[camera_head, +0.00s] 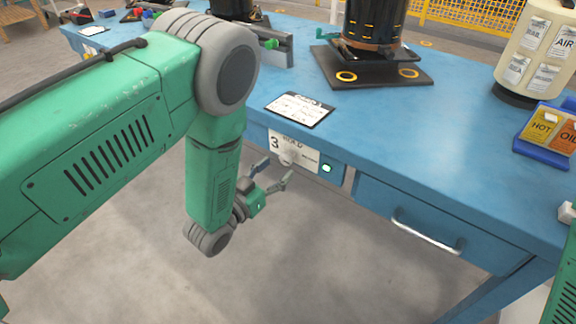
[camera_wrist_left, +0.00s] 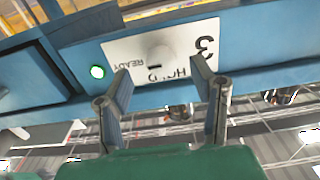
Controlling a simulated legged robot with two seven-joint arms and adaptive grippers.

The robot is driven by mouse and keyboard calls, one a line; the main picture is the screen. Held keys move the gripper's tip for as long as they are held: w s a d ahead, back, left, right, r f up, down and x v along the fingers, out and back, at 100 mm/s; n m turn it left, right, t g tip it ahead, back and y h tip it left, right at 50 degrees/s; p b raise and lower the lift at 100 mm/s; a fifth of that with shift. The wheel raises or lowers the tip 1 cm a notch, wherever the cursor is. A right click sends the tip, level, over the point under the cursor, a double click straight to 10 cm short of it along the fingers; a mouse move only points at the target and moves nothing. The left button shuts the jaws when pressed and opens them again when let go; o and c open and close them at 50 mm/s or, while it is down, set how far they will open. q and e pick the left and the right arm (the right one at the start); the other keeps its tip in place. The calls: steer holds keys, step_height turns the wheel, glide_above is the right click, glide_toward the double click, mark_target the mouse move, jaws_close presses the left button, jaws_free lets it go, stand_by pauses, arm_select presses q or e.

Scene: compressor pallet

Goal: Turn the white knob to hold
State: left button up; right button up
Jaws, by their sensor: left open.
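The white knob (camera_head: 288,157) sits on a white label plate (camera_head: 309,160) on the front face of the blue workbench. The plate carries a 3 and the words HOLD and READY. In the left wrist view the picture is upside down, and the round knob (camera_wrist_left: 160,57) shows between the finger tips. A short dark mark shows by the knob; I cannot tell which word the knob points to. My left gripper (camera_head: 276,172) is open and empty in front of the plate, its fingers (camera_wrist_left: 160,74) spread either side of the knob and seemingly short of it. My right gripper is out of view.
A lit green button (camera_head: 327,168) is beside the plate. A drawer with a metal handle (camera_head: 428,232) is to the right. On the bench (camera_head: 420,150) stand a black cylinder (camera_head: 372,22), a paper card (camera_head: 300,109), a cream canister (camera_head: 535,50) and a HOT/OIL holder (camera_head: 547,133).

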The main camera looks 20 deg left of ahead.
mark_target(283, 161)
arm_select(q)
steer(key=x, duration=0.1)
steer(key=b+x, duration=0.1)
steer(key=x, duration=0.1)
steer(key=shift+w+a+f, duration=0.15)
steer(key=shift+w+a, duration=0.1)
steer(key=shift+w, duration=0.15)
steer(key=shift+w+d, duration=0.2)
steer(key=shift+d, duration=0.05)
steer(key=shift+w+d, duration=0.15)
steer(key=shift+d, duration=0.35)
steer(key=shift+a, duration=0.4)
jaws_close()
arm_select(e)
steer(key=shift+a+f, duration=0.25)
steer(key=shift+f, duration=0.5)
